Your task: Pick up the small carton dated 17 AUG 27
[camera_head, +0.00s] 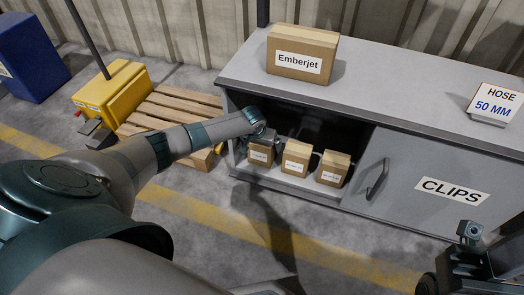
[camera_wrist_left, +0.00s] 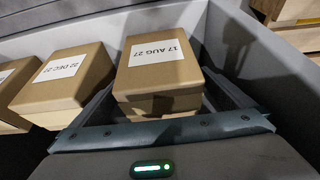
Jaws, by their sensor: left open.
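The small carton reading 17 AUG 27 (camera_wrist_left: 158,72) is in the middle of the left wrist view. It is the leftmost of three small cartons in the open cabinet bay in the head view (camera_head: 261,154), partly covered by my gripper. My left gripper (camera_head: 262,140) is at this carton. In the left wrist view its dark open fingers show on both sides of the carton, and I cannot tell whether they touch it. A carton reading 22 DEC 23 (camera_wrist_left: 62,76) stands beside it. My right gripper (camera_head: 470,235) is partly in view at the lower right, its opening unclear.
A third small carton (camera_head: 333,168) stands in the bay. The cabinet (camera_head: 400,95) carries a larger Emberjet box (camera_head: 301,54) and a HOSE 50 MM sign (camera_head: 495,103). Its CLIPS door (camera_head: 440,170) covers the right part. A wooden pallet (camera_head: 170,108) stands left of the cabinet.

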